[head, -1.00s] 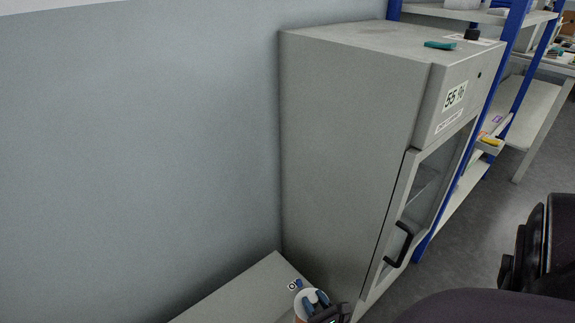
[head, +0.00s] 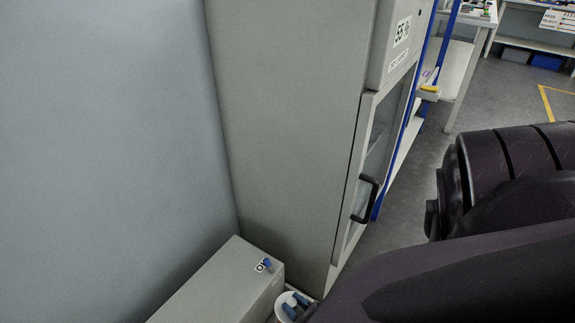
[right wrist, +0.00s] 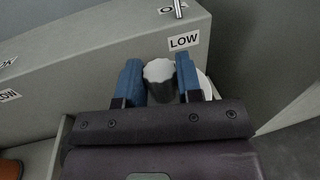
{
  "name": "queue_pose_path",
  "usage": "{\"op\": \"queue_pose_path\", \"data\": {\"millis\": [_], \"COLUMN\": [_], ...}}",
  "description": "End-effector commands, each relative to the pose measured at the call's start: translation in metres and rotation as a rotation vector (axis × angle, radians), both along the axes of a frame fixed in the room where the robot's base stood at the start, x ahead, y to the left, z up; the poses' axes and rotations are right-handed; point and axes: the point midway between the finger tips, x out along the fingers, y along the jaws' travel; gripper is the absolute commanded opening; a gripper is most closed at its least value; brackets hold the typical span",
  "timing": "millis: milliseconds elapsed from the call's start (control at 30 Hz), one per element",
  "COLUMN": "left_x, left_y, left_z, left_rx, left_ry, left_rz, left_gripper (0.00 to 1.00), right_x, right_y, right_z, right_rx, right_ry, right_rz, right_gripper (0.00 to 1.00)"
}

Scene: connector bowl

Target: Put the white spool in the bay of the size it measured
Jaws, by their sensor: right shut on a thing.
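My right gripper (right wrist: 159,84) has blue fingertips and is shut on the white spool (right wrist: 158,70), a pale ridged round top with a darker body below, seen in the right wrist view. The spool is in front of a grey box whose face bears a LOW label (right wrist: 185,41). In the head view the right gripper (head: 294,305) is low in the picture, beside the box's right end, over a white round thing (head: 281,299). Most of that thing is hidden by the fingers. My left gripper is not in view. No bay is clearly identifiable.
The long grey box (head: 222,277) stands along the wall, with an OK label and a small blue part (head: 267,263) on top. A tall grey cabinet (head: 285,130) with a black door handle (head: 366,199) rises behind it. Open floor (head: 500,90) lies to the right.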

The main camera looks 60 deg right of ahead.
Motion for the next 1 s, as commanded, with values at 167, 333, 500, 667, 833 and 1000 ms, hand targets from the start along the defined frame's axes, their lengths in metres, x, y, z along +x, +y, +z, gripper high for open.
{"op": "queue_pose_path", "data": {"millis": [167,333,500,667,833,1000], "left_x": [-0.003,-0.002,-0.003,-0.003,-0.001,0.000], "left_y": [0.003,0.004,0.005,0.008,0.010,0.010], "left_z": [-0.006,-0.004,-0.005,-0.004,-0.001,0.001], "left_rx": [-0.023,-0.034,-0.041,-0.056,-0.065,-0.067], "left_ry": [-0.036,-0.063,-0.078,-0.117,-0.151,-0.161], "left_rz": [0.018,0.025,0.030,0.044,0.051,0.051], "left_gripper": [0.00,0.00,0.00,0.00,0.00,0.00], "right_x": [-0.002,0.000,0.000,-0.002,0.000,0.001], "right_y": [0.000,0.000,0.000,0.000,0.000,0.000], "right_z": [-0.030,-0.038,-0.048,-0.068,-0.076,-0.076], "right_rx": [-0.002,-0.002,-0.001,-0.002,-0.002,-0.002], "right_ry": [0.004,-0.002,-0.003,0.004,-0.002,-0.006], "right_rz": [0.001,0.000,0.000,0.000,0.000,0.000], "right_gripper": [0.00,0.00,0.00,0.00,0.00,0.00]}}
